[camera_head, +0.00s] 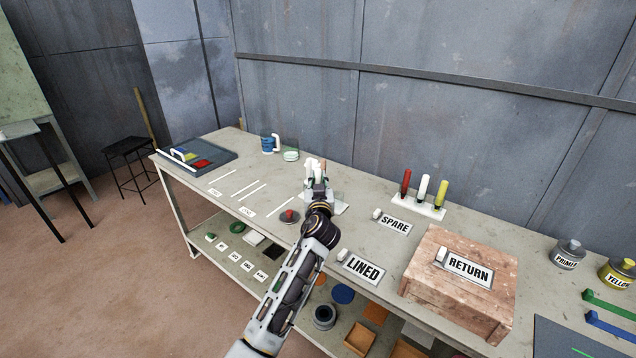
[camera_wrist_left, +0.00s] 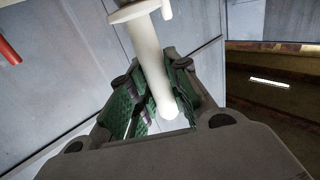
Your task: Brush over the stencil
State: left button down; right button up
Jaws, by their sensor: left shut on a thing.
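My left gripper (camera_head: 318,185) is over the middle of the workbench, its fingers at the far end of the arm. In the left wrist view the left gripper (camera_wrist_left: 158,100) is shut on a white rod-shaped tool (camera_wrist_left: 150,60) with a wider collar at its top edge. I take this for the brush; its bristles do not show. A pale flat plate (camera_head: 341,209) lies partly hidden under the gripper in the head view and may be the stencil. I cannot tell whether the tool touches it. My right gripper is not in view.
A white rack (camera_head: 418,208) holds red, white and yellow upright handles. A blue mug (camera_head: 267,145) and dark tray (camera_head: 215,163) stand farther left.

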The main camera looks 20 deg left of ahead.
pick_arm(q)
jog(key=shift+f, duration=0.15)
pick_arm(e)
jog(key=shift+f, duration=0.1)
pick_arm(q)
jog(key=shift+f+b, duration=0.45)
jog(key=shift+f, duration=0.25)
jog(key=shift+f+b, duration=0.35)
jog(key=shift+f, duration=0.3)
jog(key=shift+f+b, duration=0.3)
jog(key=shift+f, duration=0.55)
jog(key=shift+f+b, duration=0.35)
jog(key=shift+f, duration=0.25)
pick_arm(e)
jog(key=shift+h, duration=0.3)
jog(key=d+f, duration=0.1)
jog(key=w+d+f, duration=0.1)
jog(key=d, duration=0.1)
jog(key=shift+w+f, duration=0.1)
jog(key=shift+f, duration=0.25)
